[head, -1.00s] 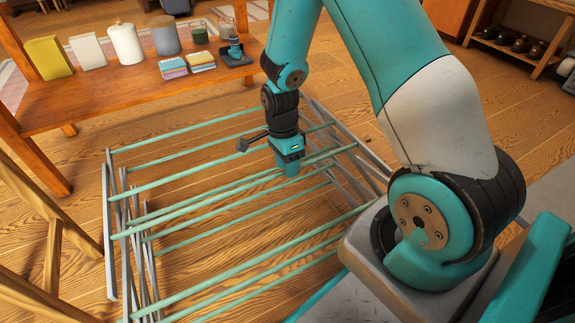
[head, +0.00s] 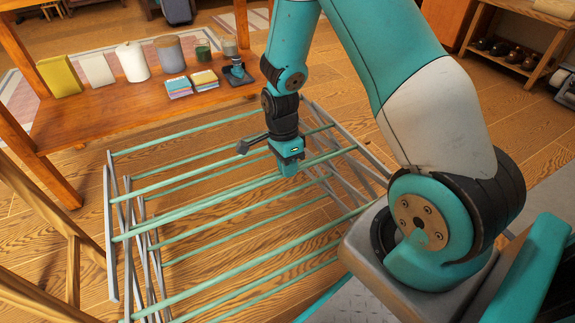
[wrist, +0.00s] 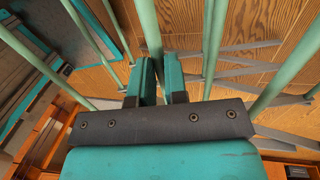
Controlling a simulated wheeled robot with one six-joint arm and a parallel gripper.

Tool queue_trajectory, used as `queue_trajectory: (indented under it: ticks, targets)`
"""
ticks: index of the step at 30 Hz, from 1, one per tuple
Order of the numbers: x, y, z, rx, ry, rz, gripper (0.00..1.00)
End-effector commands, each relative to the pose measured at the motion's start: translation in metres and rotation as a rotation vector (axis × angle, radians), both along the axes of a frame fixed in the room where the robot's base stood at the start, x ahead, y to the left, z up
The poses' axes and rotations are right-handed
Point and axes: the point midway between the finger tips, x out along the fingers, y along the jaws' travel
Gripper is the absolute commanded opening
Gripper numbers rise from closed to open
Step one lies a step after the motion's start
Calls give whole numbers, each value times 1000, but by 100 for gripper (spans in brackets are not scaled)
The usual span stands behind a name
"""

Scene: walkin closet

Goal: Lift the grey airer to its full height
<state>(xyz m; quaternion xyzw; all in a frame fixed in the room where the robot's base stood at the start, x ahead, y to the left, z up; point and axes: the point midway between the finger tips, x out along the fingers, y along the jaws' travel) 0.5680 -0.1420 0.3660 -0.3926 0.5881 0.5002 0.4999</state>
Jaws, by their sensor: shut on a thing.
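The airer (head: 215,262) stands on the wooden floor in front of me, with pale green rods and grey crossed side legs. It is low, and its crossed legs are partly spread. My gripper (head: 289,170) points down at one of the middle rods, toward the right end of the airer. In the wrist view my gripper (wrist: 159,82) has its two fingers around a green rod (wrist: 148,25) and is shut on it. Other rods of the airer run on both sides of the fingers. The exact contact on the rod is partly hidden by the fingers.
A wooden bench (head: 95,112) behind the airer holds a yellow box, jars and folded cloths. Wooden legs (head: 72,265) stand close to the airer's left side. A shoe rack (head: 510,45) is at the back right. Floor behind the airer's right side is clear.

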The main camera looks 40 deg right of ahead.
Motion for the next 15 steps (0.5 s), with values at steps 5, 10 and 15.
queue_trajectory:
  ticks: [5,10,15]
  targets:
    - [0,0,68,0,0,0,0]
    - [0,0,115,0,0,0,0]
    - [1,0,164,0,0,0,0]
